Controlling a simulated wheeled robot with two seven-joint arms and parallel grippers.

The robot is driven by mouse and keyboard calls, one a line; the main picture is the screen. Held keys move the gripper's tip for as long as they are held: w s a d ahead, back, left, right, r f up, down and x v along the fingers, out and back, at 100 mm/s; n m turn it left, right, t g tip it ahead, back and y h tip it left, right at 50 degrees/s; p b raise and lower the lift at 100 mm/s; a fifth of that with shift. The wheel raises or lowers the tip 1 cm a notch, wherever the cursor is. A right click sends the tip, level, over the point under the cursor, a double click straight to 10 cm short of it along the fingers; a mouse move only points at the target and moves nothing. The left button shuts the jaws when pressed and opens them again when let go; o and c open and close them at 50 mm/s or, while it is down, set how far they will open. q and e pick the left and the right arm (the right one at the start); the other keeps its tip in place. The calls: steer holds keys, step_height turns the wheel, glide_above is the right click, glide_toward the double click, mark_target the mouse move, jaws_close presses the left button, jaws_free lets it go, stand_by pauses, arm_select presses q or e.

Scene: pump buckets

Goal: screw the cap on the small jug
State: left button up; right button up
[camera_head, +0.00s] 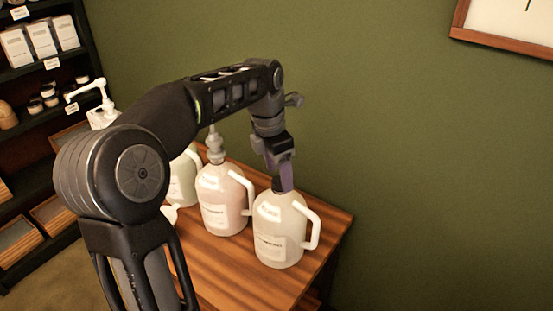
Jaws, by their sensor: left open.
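My left arm comes in from the left and reaches over the table. My left gripper (283,178) points down at the neck of the cream jug (277,237), the rightmost jug. It is open; its fingers hide the neck, so I cannot tell whether a cap is there or whether they touch it. A pinkish jug (222,203) with a grey pump top stands to its left. A pale green jug (184,183) is partly hidden behind my arm. I cannot tell which jug is the small one. No loose cap shows. My right gripper is not in view.
The jugs stand on a striped wooden table (222,268) with bare room at its front. A white pump top (100,103) shows behind my arm at left. Dark shelves (40,75) with boxes and jars stand at far left. A green wall is behind.

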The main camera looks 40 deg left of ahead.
arm_select(q)
steer(key=shift+w+f, duration=0.1)
steer(key=shift+f, duration=0.8)
steer(key=shift+d, duration=0.1)
steer(key=shift+c, duration=0.4)
steer(key=c, duration=1.3)
steer(key=shift+c, duration=0.2)
